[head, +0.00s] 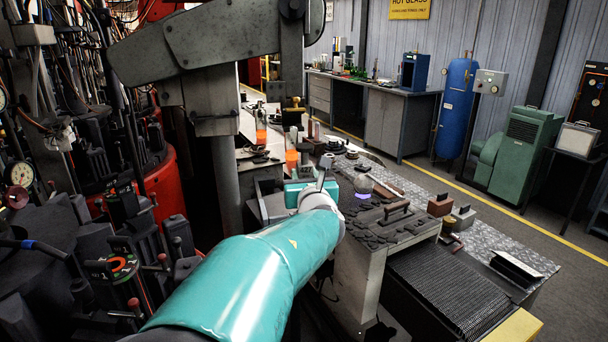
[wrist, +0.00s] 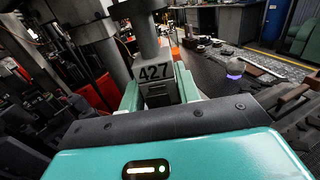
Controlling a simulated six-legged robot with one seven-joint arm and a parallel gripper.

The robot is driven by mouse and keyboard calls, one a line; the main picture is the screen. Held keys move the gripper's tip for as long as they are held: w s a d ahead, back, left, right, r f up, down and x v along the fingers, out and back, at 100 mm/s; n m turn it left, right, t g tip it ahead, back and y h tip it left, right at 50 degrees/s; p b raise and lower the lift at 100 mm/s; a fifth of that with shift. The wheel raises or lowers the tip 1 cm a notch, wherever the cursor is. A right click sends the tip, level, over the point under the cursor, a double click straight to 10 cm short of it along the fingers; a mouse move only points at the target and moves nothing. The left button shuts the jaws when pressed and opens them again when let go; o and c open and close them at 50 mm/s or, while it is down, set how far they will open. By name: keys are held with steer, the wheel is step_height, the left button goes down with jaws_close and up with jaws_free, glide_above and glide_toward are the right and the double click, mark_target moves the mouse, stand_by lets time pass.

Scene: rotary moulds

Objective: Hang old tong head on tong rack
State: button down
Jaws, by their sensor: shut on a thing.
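The forearm hides part of the hold. I cannot pick out the tong rack for certain in either view.
A dark-topped bench (head: 385,225) with a wooden-handled tool (head: 397,209) and a purple-lit glass dome (head: 363,184) stands to the right. A grey column (head: 223,140) and crowded machinery stand left.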

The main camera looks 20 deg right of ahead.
steer(key=shift+v, duration=2.3)
